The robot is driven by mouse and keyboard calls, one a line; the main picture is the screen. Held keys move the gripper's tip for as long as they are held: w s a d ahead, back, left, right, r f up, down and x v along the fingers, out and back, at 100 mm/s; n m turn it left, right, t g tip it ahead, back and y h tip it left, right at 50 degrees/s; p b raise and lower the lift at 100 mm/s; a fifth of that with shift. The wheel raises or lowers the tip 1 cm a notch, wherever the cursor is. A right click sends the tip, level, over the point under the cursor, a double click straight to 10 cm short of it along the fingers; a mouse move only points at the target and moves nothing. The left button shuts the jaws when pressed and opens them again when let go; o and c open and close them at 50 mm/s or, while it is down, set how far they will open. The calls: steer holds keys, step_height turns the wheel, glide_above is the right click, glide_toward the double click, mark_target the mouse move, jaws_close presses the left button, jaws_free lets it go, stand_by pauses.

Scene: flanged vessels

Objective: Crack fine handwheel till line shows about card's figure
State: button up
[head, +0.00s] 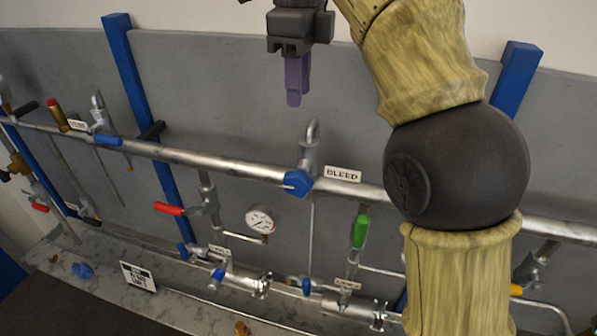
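My gripper (298,92), with purple fingers, hangs in the air above the pipe run, apart from everything. Its fingers overlap in this view, so I cannot tell whether they are open; nothing shows between them. A blue handwheel (298,183) sits on the main pipe beside a "BLEED" label (342,174). Smaller blue knobs (218,274) (306,286) sit on the lower vessels. I cannot tell which is the fine handwheel. A round white dial gauge (262,219) hangs below the main pipe; its reading is too small to read. A card (138,276) stands lower left, its figure unreadable.
The long main pipe (230,167) crosses the view. A red lever (169,208) and a green handle (360,231) stick out below it. Flanged vessels (245,282) lie on the marbled ledge. Blue posts (143,110) stand behind. My arm hides the right part.

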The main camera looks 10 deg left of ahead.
mark_target(299, 172)
step_height(299, 172, down, 17)
steer(key=b, duration=0.6)
steer(key=shift+f, duration=0.15)
steer(key=shift+c, duration=0.4)
jaws_close()
